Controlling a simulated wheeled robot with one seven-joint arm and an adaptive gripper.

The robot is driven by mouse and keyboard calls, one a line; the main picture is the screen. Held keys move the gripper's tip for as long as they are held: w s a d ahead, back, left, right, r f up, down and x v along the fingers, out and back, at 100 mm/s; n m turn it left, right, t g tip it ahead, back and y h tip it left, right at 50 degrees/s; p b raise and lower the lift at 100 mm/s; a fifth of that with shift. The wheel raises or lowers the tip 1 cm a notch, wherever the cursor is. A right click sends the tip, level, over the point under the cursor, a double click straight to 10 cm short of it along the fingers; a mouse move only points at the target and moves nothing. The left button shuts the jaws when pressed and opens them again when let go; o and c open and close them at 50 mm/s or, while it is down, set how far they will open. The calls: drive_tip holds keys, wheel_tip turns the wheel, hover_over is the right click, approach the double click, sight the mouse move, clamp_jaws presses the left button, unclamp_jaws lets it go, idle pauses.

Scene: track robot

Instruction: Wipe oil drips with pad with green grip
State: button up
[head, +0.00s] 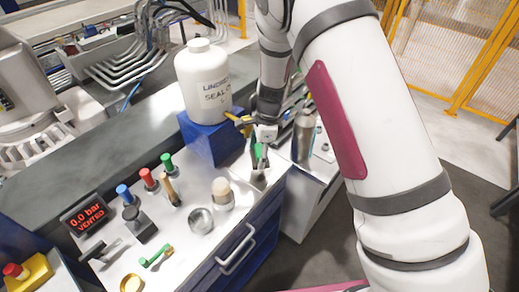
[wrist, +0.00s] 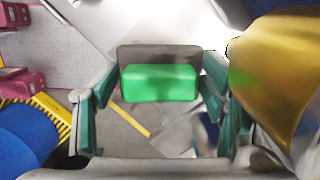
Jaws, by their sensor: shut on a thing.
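My gripper (head: 261,145) is shut on the green grip (head: 258,152) of a pad, above the right end of the white worktop. In the wrist view the green grip (wrist: 160,84) sits between the two fingers, with the grey-brown pad (wrist: 158,54) showing behind it. In the head view the pad (head: 258,176) hangs below the grip near the worktop's right edge; I cannot tell whether it touches the surface. I cannot make out any oil drips in either view.
A large white bottle (head: 203,82) stands on a blue block (head: 212,138) left of my gripper. On the worktop (head: 185,230) are red, green and blue knobs, a pale-topped jar (head: 222,193), a glass dish (head: 201,221) and a green-handled tool (head: 157,256). A metal cylinder (head: 303,137) stands at right.

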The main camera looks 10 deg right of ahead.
hover_over(258, 173)
drive_tip(key=shift+d+f+b, duration=0.15)
drive_tip(key=shift+f+b, duration=0.05)
drive_tip(key=shift+f, duration=1.05)
drive_tip(key=shift+d+f+b, duration=0.1)
drive_tip(key=shift+f+b, duration=0.05)
drive_tip(key=shift+f, duration=1.05)
drive_tip(key=shift+f, duration=1)
